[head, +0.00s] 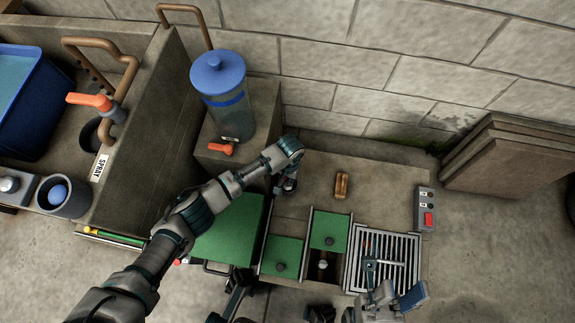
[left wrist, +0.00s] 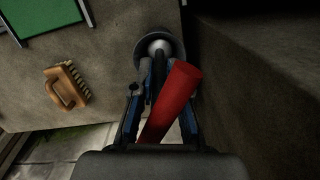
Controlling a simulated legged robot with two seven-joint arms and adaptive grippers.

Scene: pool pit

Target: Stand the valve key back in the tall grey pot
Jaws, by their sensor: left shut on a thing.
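My left gripper (head: 287,183) reaches in from the lower left and points down beside the green lids. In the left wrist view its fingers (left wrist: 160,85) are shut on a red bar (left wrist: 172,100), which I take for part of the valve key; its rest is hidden. A round dark grey thing (left wrist: 142,48) with a pale middle shows just past the fingertips; it may be the tall grey pot, and I cannot tell whether the key touches it. My right gripper (head: 383,292) is low over the metal grate; its jaws are unclear.
A tan brush (head: 342,186) lies on the ledge right of my left gripper; it also shows in the left wrist view (left wrist: 67,88). A blue-lidded canister (head: 220,95) stands behind. A grey cup with a blue ball (head: 75,208) is far left. A switch box (head: 425,208) is right.

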